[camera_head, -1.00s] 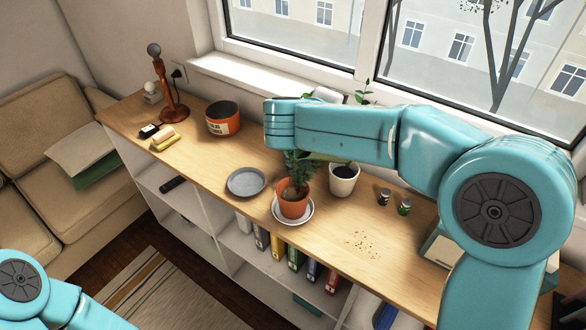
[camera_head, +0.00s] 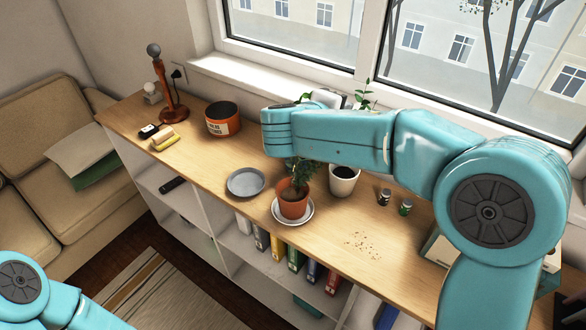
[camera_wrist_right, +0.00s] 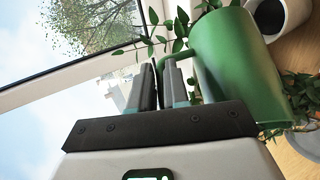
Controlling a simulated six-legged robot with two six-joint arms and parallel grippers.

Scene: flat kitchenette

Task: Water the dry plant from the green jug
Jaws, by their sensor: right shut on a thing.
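The green jug (camera_wrist_right: 235,65) fills the middle right of the right wrist view. My right gripper (camera_wrist_right: 165,75) is shut on its handle. In the head view my right forearm hides the gripper and the jug. A bushy green plant in a terracotta pot (camera_head: 293,207) stands on a white saucer (camera_head: 306,218). To its right is a white pot (camera_head: 343,182) with dark soil, also at the top of the wrist view (camera_wrist_right: 257,8). I cannot tell how far the jug is tilted or whether water flows. My left gripper is out of view; only its arm shows at lower left.
A grey plate (camera_head: 245,182), an orange-brown tin (camera_head: 223,120) and a wooden lamp stand (camera_head: 168,90) are on the counter's left. Leafy stems (camera_head: 365,95) show behind my forearm, by the window.

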